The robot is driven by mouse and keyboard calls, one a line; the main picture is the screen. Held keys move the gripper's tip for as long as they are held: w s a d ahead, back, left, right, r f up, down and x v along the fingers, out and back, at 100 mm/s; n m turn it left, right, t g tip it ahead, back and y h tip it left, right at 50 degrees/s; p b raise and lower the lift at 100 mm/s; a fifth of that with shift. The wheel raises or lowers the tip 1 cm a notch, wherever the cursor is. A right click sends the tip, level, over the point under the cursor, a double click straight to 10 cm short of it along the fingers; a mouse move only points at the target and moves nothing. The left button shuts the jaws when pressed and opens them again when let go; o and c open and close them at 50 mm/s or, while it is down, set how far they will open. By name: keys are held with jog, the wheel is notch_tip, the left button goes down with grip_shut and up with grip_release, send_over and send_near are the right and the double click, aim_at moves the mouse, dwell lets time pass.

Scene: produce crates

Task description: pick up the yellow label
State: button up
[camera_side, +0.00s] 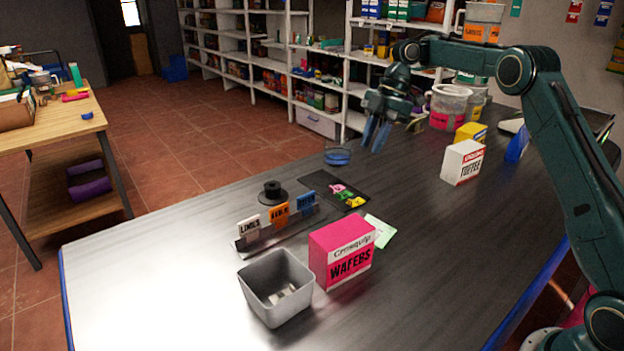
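The yellow label (356,202) lies at the near end of a dark mat (322,181). Next to it on the mat are a green label (345,195) and a pink label (338,187). My gripper (375,135) is above the table, up and to the right of the mat in the picture, well apart from the labels. Its blue fingers point down with a gap between them, and it looks open and empty.
A metal rack (275,240) holds white, orange and blue labels left of the mat. A pink wafers box (342,250), a grey bin (275,285) and a pale green card (381,230) are nearer. A blue-tinted dish (337,157) stands behind; a toffee box (462,162) stands right.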

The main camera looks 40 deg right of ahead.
jog(key=shift+d+f, duration=0.2)
jog(key=shift+f, duration=0.1)
jog(key=shift+w+a+f, duration=0.1)
jog(key=shift+a, duration=0.05)
send_over(353, 203)
jog(key=d, duration=0.2)
jog(key=shift+a+f, duration=0.15)
jog(key=shift+f, duration=3.7)
jog(key=shift+x, duration=2.6)
